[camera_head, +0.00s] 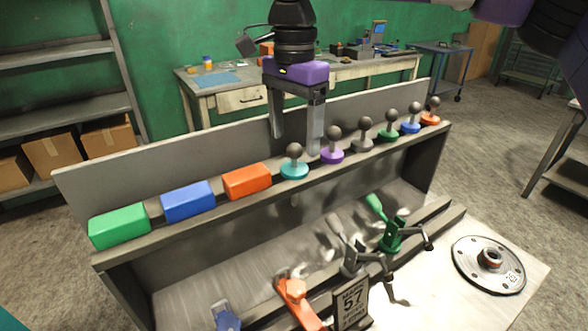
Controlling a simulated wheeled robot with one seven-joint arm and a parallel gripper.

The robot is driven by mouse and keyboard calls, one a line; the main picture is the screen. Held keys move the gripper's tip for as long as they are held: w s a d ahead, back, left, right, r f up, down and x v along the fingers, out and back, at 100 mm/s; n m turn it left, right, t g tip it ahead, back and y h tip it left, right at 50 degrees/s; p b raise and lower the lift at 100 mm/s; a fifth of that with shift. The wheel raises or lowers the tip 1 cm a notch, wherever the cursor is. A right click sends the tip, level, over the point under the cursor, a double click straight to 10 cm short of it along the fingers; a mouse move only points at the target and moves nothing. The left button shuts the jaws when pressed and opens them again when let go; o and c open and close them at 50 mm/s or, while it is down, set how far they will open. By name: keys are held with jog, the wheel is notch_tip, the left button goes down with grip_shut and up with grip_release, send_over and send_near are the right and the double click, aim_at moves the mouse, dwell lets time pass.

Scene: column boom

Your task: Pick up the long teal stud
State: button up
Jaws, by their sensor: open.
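The teal stud (294,170) stands upright on the upper shelf of the grey rack, with a round teal base, a short stem and a dark ball on top. My gripper (296,146) points down, open and empty, at the teal stud. Its two fingers show on either side of the ball in the picture, with the tips about level with the ball. I cannot tell whether the ball is truly between the fingers or nearer to the camera.
A purple stud (332,156) stands close to the right, with several more studs beyond it. An orange block (247,181), a blue block (187,201) and a green block (119,226) lie to the left. The rack's back panel (180,161) rises behind. Clamps (392,237) stand below.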

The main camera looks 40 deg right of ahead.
aim_at(295, 158)
notch_tip(295, 158, down, 6)
jog(key=shift+d+r+p, duration=0.1)
jog(key=shift+p, duration=0.3)
jog(key=shift+c, duration=0.4)
jog(key=c, duration=1.4)
